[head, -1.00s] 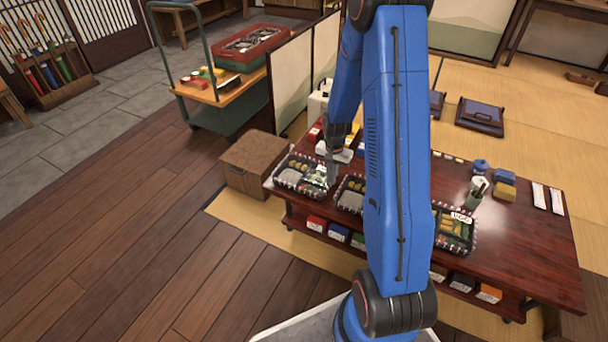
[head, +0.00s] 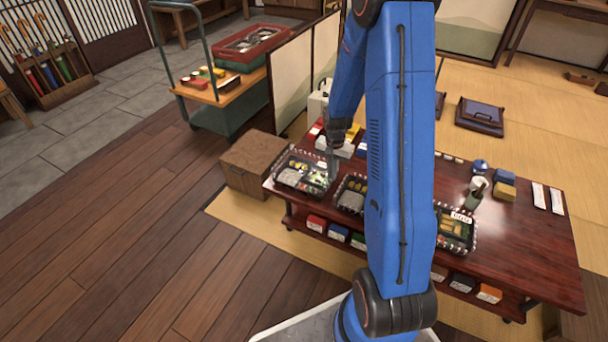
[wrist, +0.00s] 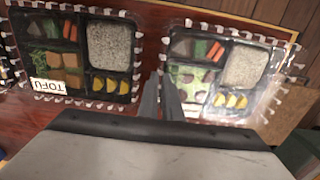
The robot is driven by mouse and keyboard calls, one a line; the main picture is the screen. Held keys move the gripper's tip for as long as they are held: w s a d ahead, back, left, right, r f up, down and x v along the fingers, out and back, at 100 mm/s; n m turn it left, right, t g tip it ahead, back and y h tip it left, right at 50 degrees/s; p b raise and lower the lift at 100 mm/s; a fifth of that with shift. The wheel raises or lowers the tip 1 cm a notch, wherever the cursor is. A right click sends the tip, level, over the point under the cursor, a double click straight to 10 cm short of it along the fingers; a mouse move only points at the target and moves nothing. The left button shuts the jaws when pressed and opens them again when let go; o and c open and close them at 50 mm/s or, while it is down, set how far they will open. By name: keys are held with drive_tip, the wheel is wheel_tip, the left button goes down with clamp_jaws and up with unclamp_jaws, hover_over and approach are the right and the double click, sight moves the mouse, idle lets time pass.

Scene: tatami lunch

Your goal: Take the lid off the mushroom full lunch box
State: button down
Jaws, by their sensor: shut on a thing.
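The mushroom lunch box (wrist: 191,84) is at the right of the wrist view, with mushroom slices, rice, carrot and yellow pieces. In the head view it is the leftmost box (head: 291,178) on the low table. Its clear lid (wrist: 270,98) shows as glare and a bright rim over the box; how far it is raised I cannot tell. My gripper (wrist: 164,84) is shut on the lid's near edge, on the side facing the tofu box. In the head view my gripper (head: 333,172) is at the box's right side.
The box labelled TOFU (wrist: 84,55) lies close to the left in the wrist view. Another box (head: 455,230) stands further right on the dark red table (head: 520,235). A brown crate (head: 252,163) stands left of the table. My arm hides the table's middle.

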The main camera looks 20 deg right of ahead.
drive_tip(key=shift+r, duration=1.35)
